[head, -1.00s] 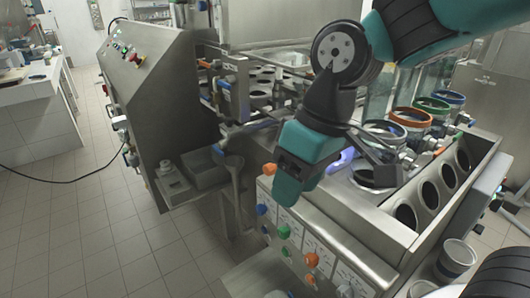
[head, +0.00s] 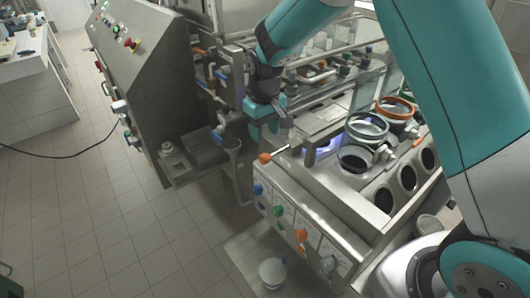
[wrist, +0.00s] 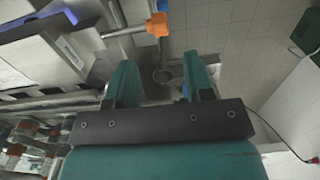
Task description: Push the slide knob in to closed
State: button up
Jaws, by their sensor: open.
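The orange slide knob (head: 264,158) sits on the end of a thin metal rod that sticks out from the upper left corner of the steel filler box (head: 335,205). My gripper (head: 266,130) is open and empty, pointing down just above and behind the knob in the head view. The wrist view shows the orange knob (wrist: 157,25) and its rod ahead of the teal fingertips (wrist: 160,75), close to the centre line between them. I see no contact. Part of the far finger is hidden in the head view.
Blue, green and orange knobs (head: 278,210) line the front panel. Cup holders with coloured rings (head: 395,107) stand on top. A white cup (head: 272,270) stands low in front.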

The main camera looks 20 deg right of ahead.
aim_at(265, 156)
notch_tip(265, 156, down, 10)
jog(key=shift+r+p, duration=0.2)
jog(key=shift+p, duration=0.9)
grip_shut()
